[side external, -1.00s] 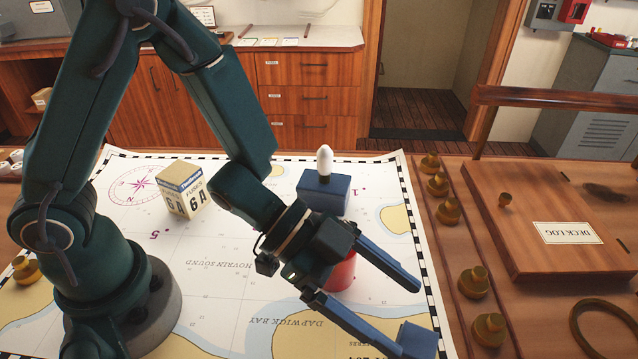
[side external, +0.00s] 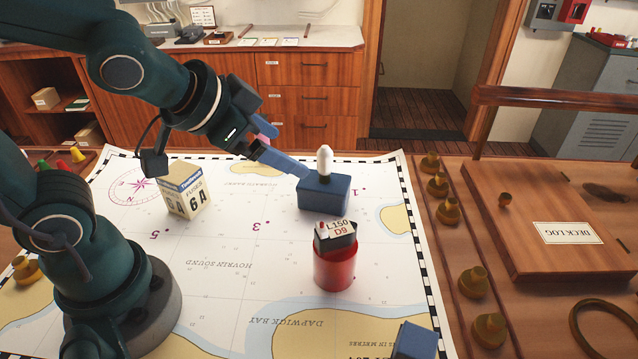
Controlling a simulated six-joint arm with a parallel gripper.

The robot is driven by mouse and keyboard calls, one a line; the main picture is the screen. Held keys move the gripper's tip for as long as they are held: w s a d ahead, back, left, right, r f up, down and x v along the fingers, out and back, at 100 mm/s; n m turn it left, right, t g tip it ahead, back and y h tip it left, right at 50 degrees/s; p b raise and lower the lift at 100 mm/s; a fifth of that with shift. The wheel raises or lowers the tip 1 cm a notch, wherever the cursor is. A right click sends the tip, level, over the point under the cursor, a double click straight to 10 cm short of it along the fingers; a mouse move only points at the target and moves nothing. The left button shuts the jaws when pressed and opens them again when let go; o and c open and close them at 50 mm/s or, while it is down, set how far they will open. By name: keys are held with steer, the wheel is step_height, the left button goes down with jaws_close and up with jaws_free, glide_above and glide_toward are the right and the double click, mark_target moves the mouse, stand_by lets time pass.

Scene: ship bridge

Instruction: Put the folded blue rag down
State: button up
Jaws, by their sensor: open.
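My gripper (side external: 285,153) is open and raised over the far part of the chart, left of a blue block (side external: 323,196) with a white bulb-shaped piece standing on it. One finger reaches close to that block in the picture; I cannot tell whether they touch. A small pink patch shows by the other finger; I cannot tell what it is. I cannot make out a folded rag for certain. A plain blue block-like thing (side external: 416,340) lies at the near edge, partly cut off. A red cup (side external: 334,268) holds a dark block labelled L150 D9 (side external: 336,236).
Brass weights (side external: 447,211) line the right side beside the wooden deck log (side external: 555,220). Much of the middle of the chart is clear.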

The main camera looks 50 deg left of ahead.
steer(key=s+n+g, duration=0.2)
steer(key=s+g, duration=0.1)
steer(key=s, duration=0.6)
steer(key=shift+s+f+n, duration=0.2)
steer(key=shift+s+n, duration=0.15)
steer(key=shift+n, duration=0.05)
stand_by(0.4)
